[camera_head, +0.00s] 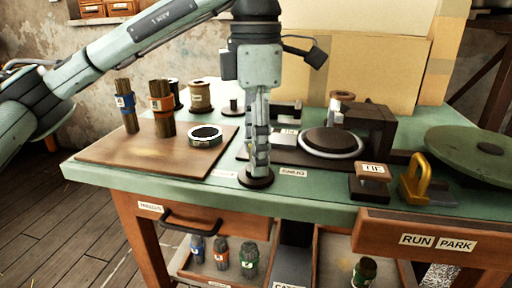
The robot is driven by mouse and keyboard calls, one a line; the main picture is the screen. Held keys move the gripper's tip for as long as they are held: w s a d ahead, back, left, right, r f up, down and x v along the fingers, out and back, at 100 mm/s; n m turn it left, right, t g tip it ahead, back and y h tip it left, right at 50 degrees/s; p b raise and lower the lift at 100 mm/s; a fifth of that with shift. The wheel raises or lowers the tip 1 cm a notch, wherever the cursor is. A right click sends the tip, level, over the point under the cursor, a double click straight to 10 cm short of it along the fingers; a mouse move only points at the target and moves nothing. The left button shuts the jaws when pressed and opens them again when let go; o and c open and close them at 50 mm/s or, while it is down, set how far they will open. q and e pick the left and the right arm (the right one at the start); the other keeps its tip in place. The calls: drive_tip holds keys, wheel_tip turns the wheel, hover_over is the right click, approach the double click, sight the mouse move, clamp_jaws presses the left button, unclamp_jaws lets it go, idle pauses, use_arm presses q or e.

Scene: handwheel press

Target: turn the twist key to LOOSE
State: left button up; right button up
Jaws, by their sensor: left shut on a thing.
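The twist key (256,179) stands near the front edge of the green bench, and only its dark round base shows clearly. My left gripper (258,158) points straight down over it and is shut on it, with the fingers hiding its upper part. A SNUG label (293,172) lies just right of the key. Another small label (223,174) lies left of it, too small to read. Which way the key points cannot be told. My right gripper is not in view.
A board (110,155) with bundles and a ring lies left. A dark machine with a round plate (331,141), a TIE block (370,183), a yellow handle (414,180) and a green wheel (470,150) stand right. Open drawers with bundles jut out below the front edge.

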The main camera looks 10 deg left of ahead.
use_arm(q)
drive_tip(key=n, duration=0.3)
drive_tip(key=shift+n, duration=0.4)
drive_tip(key=n, duration=0.2)
drive_tip(key=shift+n+b, duration=0.35)
drive_tip(key=shift+n, duration=0.05)
drive_tip(key=n, duration=0.2)
drive_tip(key=shift+n, duration=0.3)
drive_tip(key=shift+n+b, duration=0.3)
drive_tip(key=shift+n, duration=2)
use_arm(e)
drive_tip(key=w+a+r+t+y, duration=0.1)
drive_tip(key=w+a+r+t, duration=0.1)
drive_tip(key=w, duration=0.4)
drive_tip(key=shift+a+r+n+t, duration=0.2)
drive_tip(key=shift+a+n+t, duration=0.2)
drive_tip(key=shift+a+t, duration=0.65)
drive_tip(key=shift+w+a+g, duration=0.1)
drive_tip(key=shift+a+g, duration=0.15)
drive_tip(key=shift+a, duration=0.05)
use_arm(q)
drive_tip(key=o, duration=1.1)
